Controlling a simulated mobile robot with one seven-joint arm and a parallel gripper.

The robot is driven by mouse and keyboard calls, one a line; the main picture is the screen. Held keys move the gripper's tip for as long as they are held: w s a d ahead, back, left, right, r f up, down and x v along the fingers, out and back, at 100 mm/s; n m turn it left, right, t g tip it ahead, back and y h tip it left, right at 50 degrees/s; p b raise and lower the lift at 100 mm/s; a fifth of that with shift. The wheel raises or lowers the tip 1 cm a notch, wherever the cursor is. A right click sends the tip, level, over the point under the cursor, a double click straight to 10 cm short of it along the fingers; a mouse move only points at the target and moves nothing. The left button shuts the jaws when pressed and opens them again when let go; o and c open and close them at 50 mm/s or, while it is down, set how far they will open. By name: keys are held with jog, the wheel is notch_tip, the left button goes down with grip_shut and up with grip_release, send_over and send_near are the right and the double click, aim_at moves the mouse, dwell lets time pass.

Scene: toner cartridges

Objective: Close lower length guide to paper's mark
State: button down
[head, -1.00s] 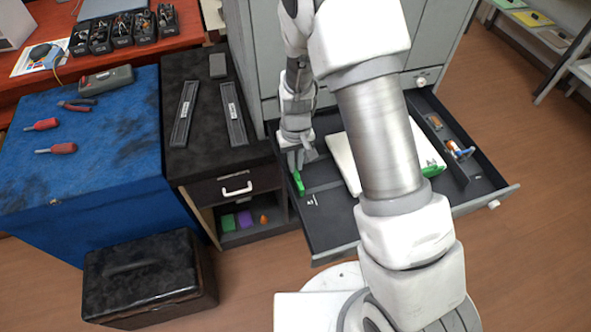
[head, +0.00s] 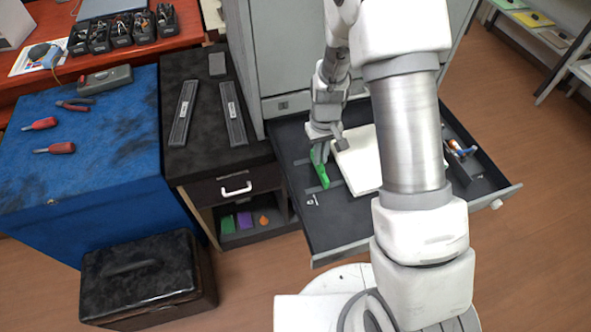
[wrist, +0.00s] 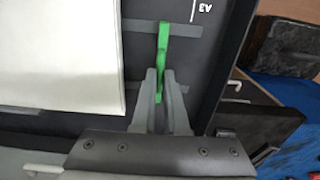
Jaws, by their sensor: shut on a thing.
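The green length guide (head: 320,173) stands on a grey rail in the open paper drawer (head: 338,228), left of the white paper stack (head: 356,165). My gripper (head: 319,156) is shut on the guide from above. The wrist view shows the fingers (wrist: 161,90) on both sides of the green guide (wrist: 162,55). There a dark gap separates the guide from the edge of the paper (wrist: 62,55). A white line with the mark A3 (wrist: 203,8) is on the drawer floor near the guide. My arm hides part of the paper in the head view.
A small side tray in the drawer holds orange and blue items (head: 459,148) at right. A dark cabinet (head: 205,160) with two long dark strips stands left of the drawer. A black case (head: 150,275) sits on the floor.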

jog(key=shift+w+d+b, duration=0.2)
jog(key=shift+w+d, duration=0.15)
jog(key=shift+d, duration=0.9)
jog(key=shift+w+d+b, duration=0.15)
jog(key=shift+w+d, duration=0.25)
jog(key=shift+d, duration=0.85)
jog(key=shift+w+d+b, duration=0.2)
jog(key=shift+w+d, duration=0.15)
jog(key=shift+d, duration=0.9)
jog(key=c, duration=1.1)
grip_release()
jog(key=shift+r, duration=0.15)
jog(key=shift+r+p, duration=2.35)
jog(key=shift+r, duration=1)
